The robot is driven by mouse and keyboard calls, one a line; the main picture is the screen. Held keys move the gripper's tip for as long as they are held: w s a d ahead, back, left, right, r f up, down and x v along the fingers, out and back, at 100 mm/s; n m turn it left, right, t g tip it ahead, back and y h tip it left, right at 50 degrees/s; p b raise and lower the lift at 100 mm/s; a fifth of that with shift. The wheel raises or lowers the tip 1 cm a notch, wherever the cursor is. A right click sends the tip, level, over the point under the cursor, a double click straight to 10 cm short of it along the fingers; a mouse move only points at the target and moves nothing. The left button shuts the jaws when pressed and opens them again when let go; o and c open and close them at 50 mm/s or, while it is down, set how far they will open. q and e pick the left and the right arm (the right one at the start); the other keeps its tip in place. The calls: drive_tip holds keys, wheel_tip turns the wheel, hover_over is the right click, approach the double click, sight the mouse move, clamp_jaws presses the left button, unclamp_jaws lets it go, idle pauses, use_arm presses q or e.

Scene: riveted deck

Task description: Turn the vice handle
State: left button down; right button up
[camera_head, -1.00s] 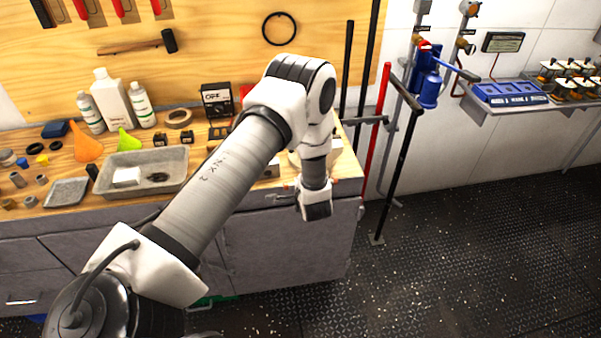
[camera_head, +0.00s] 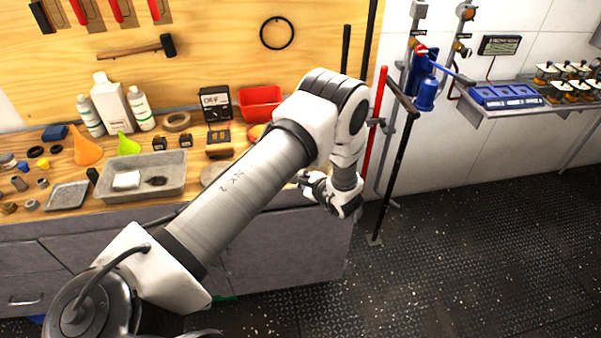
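My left arm reaches in from the lower left and across the workbench. My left gripper (camera_head: 308,181) is at the right end of the bench, by its front edge. It is small and partly covered by my wrist, so I cannot tell whether its fingers are open or shut. I cannot clearly make out the vice or its handle; my arm covers much of the bench's right end. I cannot tell whether the gripper touches anything. My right gripper is not in view.
The workbench (camera_head: 62,222) bears a grey tray (camera_head: 172,188), bottles (camera_head: 140,108), a red bin (camera_head: 262,101) and small parts. Right of the bench stand a red pole (camera_head: 374,120) and a blue lever device (camera_head: 425,90). The deck floor (camera_head: 470,240) is clear at right.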

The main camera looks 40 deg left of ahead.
use_arm(q)
drive_tip(key=shift+s+d+f, duration=0.1)
drive_tip(key=shift+s+f, duration=0.05)
drive_tip(key=shift+f, duration=0.1)
drive_tip(key=c, duration=1.4)
unclamp_jaws()
drive_tip(key=shift+o, duration=1.2)
drive_tip(key=shift+d+r, duration=0.1)
drive_tip(key=shift+d, duration=0.05)
drive_tip(key=v, duration=1.2)
drive_tip(key=shift+d+r, duration=0.15)
drive_tip(key=shift+r, duration=0.05)
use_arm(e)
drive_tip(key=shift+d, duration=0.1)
